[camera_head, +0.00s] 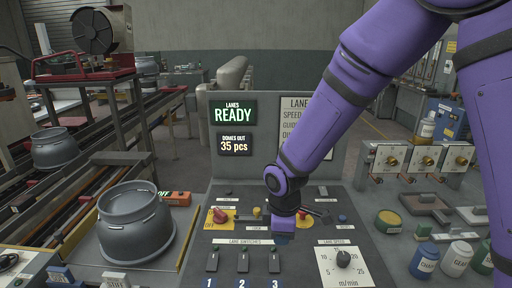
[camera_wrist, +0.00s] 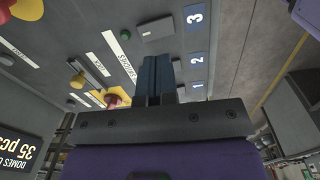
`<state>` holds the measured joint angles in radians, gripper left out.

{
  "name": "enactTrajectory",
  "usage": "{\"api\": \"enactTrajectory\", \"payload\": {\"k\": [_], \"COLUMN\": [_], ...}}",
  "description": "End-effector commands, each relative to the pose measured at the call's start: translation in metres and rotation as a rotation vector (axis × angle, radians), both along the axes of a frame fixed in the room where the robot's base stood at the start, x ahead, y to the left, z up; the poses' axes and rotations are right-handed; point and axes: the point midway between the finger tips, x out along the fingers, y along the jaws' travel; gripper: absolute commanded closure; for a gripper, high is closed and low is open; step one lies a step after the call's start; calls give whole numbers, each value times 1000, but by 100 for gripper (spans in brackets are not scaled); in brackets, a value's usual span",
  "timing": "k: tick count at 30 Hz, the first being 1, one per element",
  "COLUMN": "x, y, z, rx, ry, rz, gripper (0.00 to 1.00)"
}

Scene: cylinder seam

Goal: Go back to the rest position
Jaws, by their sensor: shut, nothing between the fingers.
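My gripper (camera_head: 283,238) hangs over the middle of the grey control panel (camera_head: 230,276), at the end of my purple arm. In the wrist view its blue fingers (camera_wrist: 155,74) are together with nothing between them. The fingertips look apart from the panel, but the exact gap is hard to judge. Lane switches 1 (camera_head: 212,260), 2 (camera_head: 243,261) and 3 (camera_head: 274,261) stand just in front of the gripper. My arm hides part of the panel and of the sign behind it.
A red knob on a yellow plate (camera_head: 220,216) is left of the gripper. A lane speed dial (camera_head: 343,258) is to the right. The upright display (camera_head: 233,112) reads READY and 35 pcs. A grey metal dome (camera_head: 135,222) stands at left; tins and trays crowd the right.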

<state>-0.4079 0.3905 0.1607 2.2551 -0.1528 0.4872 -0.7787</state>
Motion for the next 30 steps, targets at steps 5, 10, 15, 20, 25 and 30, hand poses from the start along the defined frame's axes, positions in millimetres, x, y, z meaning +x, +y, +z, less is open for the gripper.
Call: {"api": "enactTrajectory", "payload": {"k": [5,10,15,20,25,30], "x": [2,-6,-22,-44,-74,-108], "y": [-36,-73,-108,-140,-169,-195], "z": [56,105,149,184,216,241], "rx": [15,36,65,102,150,206], "ry": [-64,-118,-169,-214,-257,-296], "rz": [-177,-363,-548,-721,-902,-1080], "gripper": [100,100,100,100,100,100]}}
